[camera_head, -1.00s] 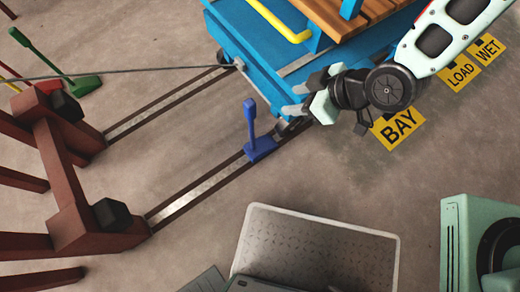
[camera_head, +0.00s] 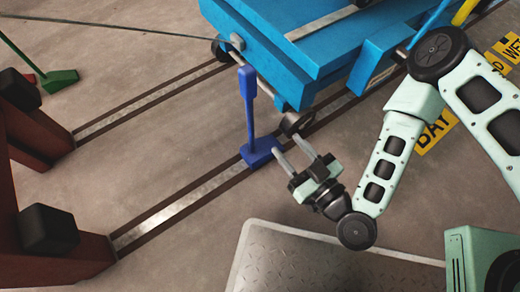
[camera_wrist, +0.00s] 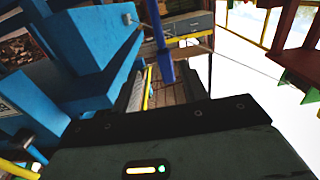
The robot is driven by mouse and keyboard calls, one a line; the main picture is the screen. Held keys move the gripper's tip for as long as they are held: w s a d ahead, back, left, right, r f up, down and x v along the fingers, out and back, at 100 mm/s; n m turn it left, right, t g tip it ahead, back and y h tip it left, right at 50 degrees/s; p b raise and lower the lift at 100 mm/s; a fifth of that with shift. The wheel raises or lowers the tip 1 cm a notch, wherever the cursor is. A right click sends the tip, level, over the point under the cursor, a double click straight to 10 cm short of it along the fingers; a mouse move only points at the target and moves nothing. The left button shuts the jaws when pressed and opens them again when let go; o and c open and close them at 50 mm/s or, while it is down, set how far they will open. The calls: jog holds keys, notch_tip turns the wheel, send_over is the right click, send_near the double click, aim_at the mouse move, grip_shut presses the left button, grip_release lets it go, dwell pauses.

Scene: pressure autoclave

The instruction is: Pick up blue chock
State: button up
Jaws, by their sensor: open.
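The blue chock (camera_head: 262,152) stands upright on the near rail in the head view, with a wedge base and a tall handle ending in a wider grip. It sits just left of the blue cart's near wheel (camera_head: 297,122). My gripper (camera_head: 289,144) is open and low, just right of the chock's base, with its fingers pointing up-left toward the base and wheel. I cannot tell whether a finger touches the chock. In the wrist view the blue handle (camera_wrist: 160,42) rises ahead of the gripper, above its dark body; the chock's base is hidden there.
The blue cart (camera_head: 340,55) stands on two floor rails close behind the gripper. A dark red frame with black bumpers (camera_head: 47,230) is at the left. A green chock (camera_head: 60,80) lies at upper left. A cable crosses the top. A metal plate (camera_head: 300,262) is in front.

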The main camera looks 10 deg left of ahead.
aim_at(251, 105)
jog(key=b+x, duration=0.4)
jog(key=x, duration=0.7)
jog(key=shift+w+a, duration=0.2)
jog(key=b+x, duration=0.3)
jog(key=x, duration=0.1)
jog(key=shift+w+a+f+b, duration=0.15)
jog(key=shift+a+f+b, duration=0.05)
jog(key=shift+a+b, duration=0.15)
jog(key=shift+w+a+r, duration=0.15)
jog(key=shift+w, duration=0.05)
jog(key=shift+c, duration=0.3)
grip_shut()
dwell(0.3)
